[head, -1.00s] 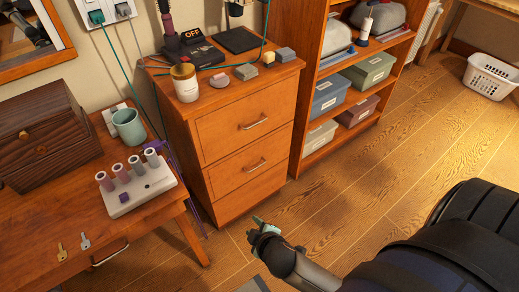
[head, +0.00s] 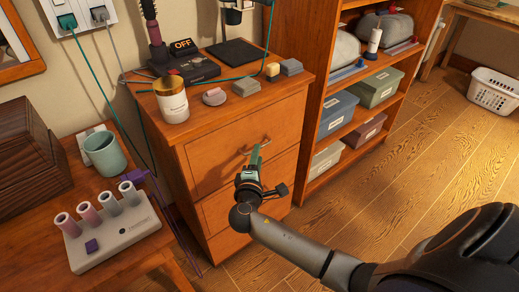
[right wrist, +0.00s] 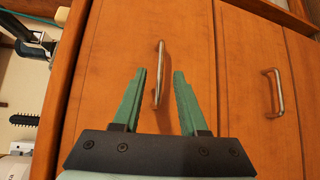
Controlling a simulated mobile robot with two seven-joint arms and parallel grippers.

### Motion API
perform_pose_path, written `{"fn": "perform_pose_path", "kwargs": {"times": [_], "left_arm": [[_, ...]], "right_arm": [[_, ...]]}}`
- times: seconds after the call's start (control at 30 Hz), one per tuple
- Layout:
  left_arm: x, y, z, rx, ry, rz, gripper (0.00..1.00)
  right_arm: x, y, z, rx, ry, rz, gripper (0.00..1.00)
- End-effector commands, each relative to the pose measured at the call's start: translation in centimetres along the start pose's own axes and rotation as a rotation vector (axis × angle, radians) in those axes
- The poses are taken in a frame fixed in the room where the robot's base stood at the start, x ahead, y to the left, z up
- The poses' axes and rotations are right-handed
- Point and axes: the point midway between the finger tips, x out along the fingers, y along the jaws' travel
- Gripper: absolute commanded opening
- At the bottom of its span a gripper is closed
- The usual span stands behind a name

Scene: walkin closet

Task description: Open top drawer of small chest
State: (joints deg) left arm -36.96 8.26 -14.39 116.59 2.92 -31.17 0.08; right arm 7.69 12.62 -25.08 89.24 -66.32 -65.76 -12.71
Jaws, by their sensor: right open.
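The small chest (head: 205,117) is orange wood, with its top drawer (head: 220,145) shut. The top drawer's metal bar handle (head: 266,141) is just beyond my right gripper (head: 256,160). In the right wrist view the right gripper (right wrist: 158,85) is open, its green fingers on either side of the handle (right wrist: 160,75) in the picture. The handle appears ahead of the fingertips, and I cannot tell whether they reach around it. The lower drawer's handle (right wrist: 273,92) shows to the right there. In the head view my right forearm and gripper partly hide the lower drawer. My left gripper is not in view.
On the chest top stand a candle jar (head: 171,99), small blocks (head: 245,87) and a dark device with cables (head: 190,68). A shelf with boxes (head: 376,87) stands close on the right. A side table with a rollers base (head: 115,232) stands left.

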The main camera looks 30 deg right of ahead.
Motion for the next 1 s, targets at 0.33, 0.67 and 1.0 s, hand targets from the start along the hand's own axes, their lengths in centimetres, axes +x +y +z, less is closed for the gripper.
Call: {"fn": "perform_pose_path", "kwargs": {"times": [0.33,0.67,1.0], "left_arm": [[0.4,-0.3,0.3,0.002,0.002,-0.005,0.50],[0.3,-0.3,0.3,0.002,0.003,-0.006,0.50],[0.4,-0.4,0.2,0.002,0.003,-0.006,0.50]], "right_arm": [[4.4,0.0,0.0,0.001,0.000,0.000,0.42],[4.7,-0.1,0.0,0.002,0.001,-0.002,0.42],[4.7,-0.1,0.0,0.001,0.001,-0.002,0.04]]}}
